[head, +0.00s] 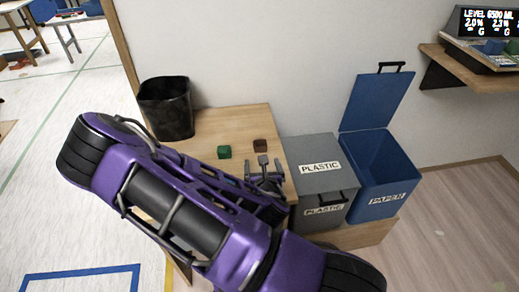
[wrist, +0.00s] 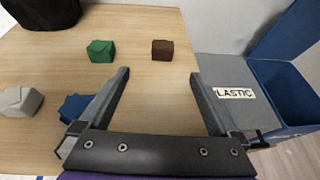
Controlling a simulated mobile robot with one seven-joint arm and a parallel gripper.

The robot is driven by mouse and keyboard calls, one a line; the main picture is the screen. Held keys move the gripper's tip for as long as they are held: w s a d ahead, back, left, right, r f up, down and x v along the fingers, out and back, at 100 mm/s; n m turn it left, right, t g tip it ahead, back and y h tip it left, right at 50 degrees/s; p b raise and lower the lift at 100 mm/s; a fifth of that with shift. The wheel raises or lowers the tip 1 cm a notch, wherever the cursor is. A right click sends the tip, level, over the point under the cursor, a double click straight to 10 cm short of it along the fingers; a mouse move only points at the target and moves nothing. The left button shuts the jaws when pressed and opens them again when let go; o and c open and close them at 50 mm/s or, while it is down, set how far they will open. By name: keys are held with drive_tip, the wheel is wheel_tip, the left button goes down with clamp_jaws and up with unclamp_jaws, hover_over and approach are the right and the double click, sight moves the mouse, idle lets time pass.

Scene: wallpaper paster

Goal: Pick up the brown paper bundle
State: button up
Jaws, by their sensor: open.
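The brown paper bundle (wrist: 162,50) is a small dark brown block on the wooden table (wrist: 150,110). In the head view the bundle (head: 260,145) lies near the table's right side, just beyond my gripper (head: 263,166). In the wrist view my gripper (wrist: 158,85) is open and empty. Its two fingers are spread wide, and the bundle lies beyond the fingertips, between their lines and nearer the right one. The bundle is not touched by either finger.
A green block (wrist: 101,51) lies left of the bundle. A blue block (wrist: 76,107) is partly behind the left finger, and a white block (wrist: 20,101) lies farther left. A black bin (head: 166,108) stands at the back. A grey plastic bin (head: 320,180) and open blue paper bin (head: 382,170) stand right.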

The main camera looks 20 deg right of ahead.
sight(260, 145)
drive_tip(key=shift+f+b+x, duration=0.25)
drive_tip(key=shift+b+x, duration=1.45)
drive_tip(key=shift+b, duration=1.05)
drive_tip(key=x, duration=0.7)
drive_tip(key=shift+d+r, duration=0.1)
drive_tip(key=shift+r, duration=0.25)
drive_tip(key=x, duration=0.5)
drive_tip(key=shift+w+d+r+b, duration=0.15)
drive_tip(key=shift+d+r+b, duration=0.05)
drive_tip(key=shift+d+b, duration=0.15)
